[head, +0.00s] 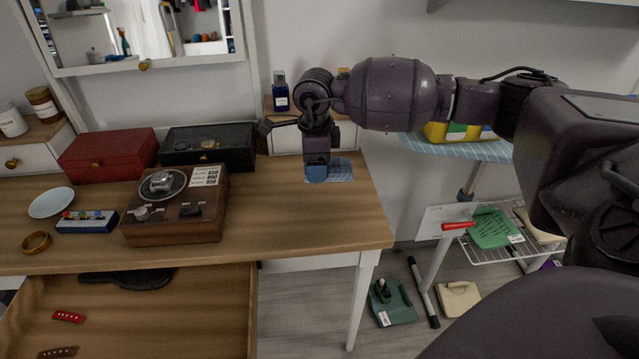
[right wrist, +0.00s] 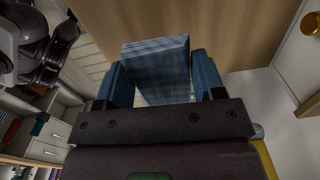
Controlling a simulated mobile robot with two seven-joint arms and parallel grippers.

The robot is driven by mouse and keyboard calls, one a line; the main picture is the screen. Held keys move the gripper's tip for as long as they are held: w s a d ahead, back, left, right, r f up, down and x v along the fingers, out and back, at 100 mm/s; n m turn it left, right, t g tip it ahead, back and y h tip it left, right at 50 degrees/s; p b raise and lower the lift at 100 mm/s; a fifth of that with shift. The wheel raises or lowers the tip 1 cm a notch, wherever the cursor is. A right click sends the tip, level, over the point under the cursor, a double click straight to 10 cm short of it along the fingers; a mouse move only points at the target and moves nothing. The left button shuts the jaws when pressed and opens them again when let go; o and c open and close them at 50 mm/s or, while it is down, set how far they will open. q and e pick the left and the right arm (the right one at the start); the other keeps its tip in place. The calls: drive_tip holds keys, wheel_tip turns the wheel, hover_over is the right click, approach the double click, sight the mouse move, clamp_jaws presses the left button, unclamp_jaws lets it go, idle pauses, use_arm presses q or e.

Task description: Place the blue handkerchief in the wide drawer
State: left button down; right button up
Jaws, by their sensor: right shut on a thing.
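The blue handkerchief (head: 341,169) is a folded, checked cloth at the right end of the wooden dresser top. My right gripper (head: 316,173) points down over its left part and is shut on it. In the right wrist view the handkerchief (right wrist: 158,65) sits between the two blue fingers of my right gripper (right wrist: 163,80). I cannot tell whether the cloth is clear of the top. The wide drawer (head: 200,315) under the dresser top is pulled open at the lower left. My left gripper is not in view.
The drawer holds a dark brush-like item (head: 125,279) and red hair clips (head: 68,316), with bare room at its right. A blue bottle (head: 281,92) stands behind my gripper.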

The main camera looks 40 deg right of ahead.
wheel_tip(320, 180, up, 10)
drive_tip(key=p, duration=0.1)
drive_tip(key=shift+r, duration=0.1)
